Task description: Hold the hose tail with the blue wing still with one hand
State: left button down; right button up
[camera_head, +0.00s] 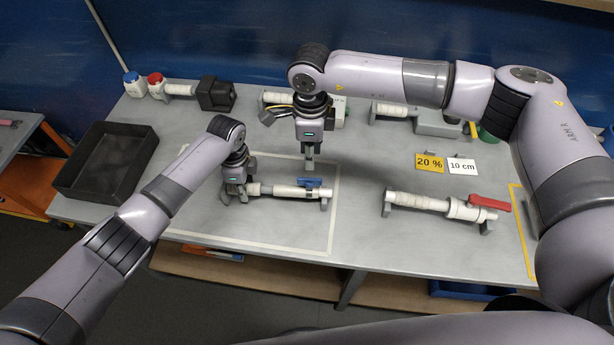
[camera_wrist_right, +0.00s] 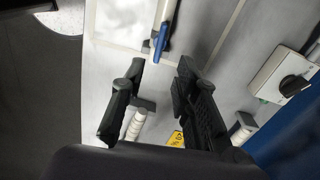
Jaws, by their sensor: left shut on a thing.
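The hose tail with the blue wing (camera_head: 290,191) lies across grey supports inside the pale outlined area in the head view. Its blue wing (camera_head: 310,182) is near its right end and also shows in the right wrist view (camera_wrist_right: 160,42). My left gripper (camera_head: 239,191) is shut on its left end, which the fingers partly hide. My right gripper (camera_head: 309,160) points down behind the hose tail, near the blue wing and apart from it. In the right wrist view, its fingers (camera_wrist_right: 160,70) are spread with nothing between them.
A hose piece with a red lever (camera_head: 432,204) lies to the right. Yellow "20 %" (camera_head: 429,163) and white "10 cm" (camera_head: 462,166) cards are behind it. A black tray (camera_head: 82,190) stands at the left.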

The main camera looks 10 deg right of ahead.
aim_at(309, 179)
notch_tip(309, 179, down, 10)
jog(key=shift+r, duration=0.1)
dwell(0.4)
jog(key=shift+c, duration=0.5)
grip_shut()
dwell(0.4)
